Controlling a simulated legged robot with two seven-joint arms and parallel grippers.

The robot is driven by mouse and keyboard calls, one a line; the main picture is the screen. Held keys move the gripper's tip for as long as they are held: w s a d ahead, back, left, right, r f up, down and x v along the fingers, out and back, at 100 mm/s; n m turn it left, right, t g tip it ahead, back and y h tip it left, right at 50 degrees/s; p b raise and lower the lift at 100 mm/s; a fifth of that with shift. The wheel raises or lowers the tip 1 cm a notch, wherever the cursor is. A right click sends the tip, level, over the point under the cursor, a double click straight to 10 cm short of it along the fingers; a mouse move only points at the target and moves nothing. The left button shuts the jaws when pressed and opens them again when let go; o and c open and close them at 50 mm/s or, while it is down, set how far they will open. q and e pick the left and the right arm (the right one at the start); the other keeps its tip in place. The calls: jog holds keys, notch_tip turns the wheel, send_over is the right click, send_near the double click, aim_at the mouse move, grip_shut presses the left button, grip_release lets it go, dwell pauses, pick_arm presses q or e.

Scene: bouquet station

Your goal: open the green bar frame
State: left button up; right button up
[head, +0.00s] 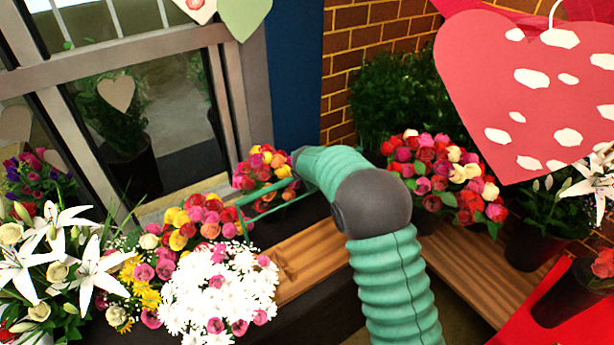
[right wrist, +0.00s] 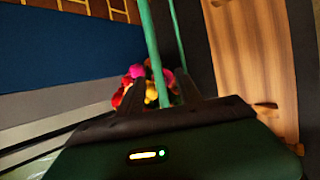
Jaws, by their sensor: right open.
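The green bar frame (head: 262,194) shows in the head view as thin green bars over the flowers, left of my right arm. In the right wrist view one green bar (right wrist: 151,45) runs down between the two dark fingers of my right gripper (right wrist: 160,82). A second, thinner bar shows to its right. The right gripper is open, with a finger on each side of the nearer bar. I cannot tell whether either finger touches it. In the head view my right arm hides most of the gripper. My left gripper is not in view.
Potted bouquets crowd the wooden bench (head: 310,262), with white daisies (head: 220,290) and lilies (head: 45,262) at left. A window (head: 130,110) stands behind. A red paper heart (head: 535,90) hangs at right. A red and yellow bouquet (right wrist: 135,80) lies beyond the fingers.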

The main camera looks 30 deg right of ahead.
jog(key=b+v, duration=0.1)
jog(key=v, duration=0.6)
jog(key=shift+a, duration=0.2)
jog(key=shift+d, duration=0.15)
jog(key=s+a+f+m+g+y+b, duration=0.2)
jog(key=s+a+f+m+b, duration=0.3)
jog(key=s+f, duration=0.6)
jog(key=s+a+f+m+g+y+b, duration=0.2)
jog(key=s+a+f+m, duration=0.8)
jog(key=s, duration=0.8)
jog(key=f+m+g+b, duration=0.1)
jog(key=m+b, duration=0.1)
jog(key=shift+s+b, duration=0.35)
jog(key=shift+a+f, duration=0.1)
jog(key=shift+f, duration=0.1)
